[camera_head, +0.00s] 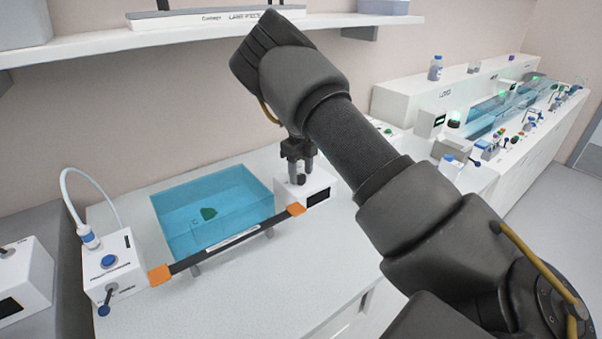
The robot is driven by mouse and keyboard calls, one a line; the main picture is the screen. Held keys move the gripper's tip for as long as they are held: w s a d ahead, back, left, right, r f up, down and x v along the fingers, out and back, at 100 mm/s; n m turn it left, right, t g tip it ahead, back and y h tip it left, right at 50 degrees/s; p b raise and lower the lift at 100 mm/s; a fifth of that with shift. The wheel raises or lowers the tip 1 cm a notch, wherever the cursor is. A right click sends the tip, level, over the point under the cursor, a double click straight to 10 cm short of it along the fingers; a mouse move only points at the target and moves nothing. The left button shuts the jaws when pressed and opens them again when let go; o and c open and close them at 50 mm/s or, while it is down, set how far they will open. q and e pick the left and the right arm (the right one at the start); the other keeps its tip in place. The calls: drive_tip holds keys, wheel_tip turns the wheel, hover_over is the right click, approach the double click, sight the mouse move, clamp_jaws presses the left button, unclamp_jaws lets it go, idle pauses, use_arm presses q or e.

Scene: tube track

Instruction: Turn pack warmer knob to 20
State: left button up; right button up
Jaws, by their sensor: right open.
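My right arm comes in from the lower right and reaches over the counter. My right gripper (300,172) points down, its jaws open, over a small white box (320,190) with a dark display. I cannot tell whether the fingers touch a knob there; any knob on top is hidden by the fingers. Another white box (122,262) with a blue knob (109,261) and a dark lever stands at the left. Its label is too small to read, so I cannot tell which box is the pack warmer. My left gripper is not in view.
A clear blue basin (245,185) holding a green piece (208,213) sits between the boxes. A dark bar with orange ends (225,246) runs along its front. A shelf (110,42) hangs above. The front of the counter (270,285) is clear.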

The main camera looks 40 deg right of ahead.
drive_tip(key=shift+f, duration=0.55)
drive_tip(key=c, duration=1)
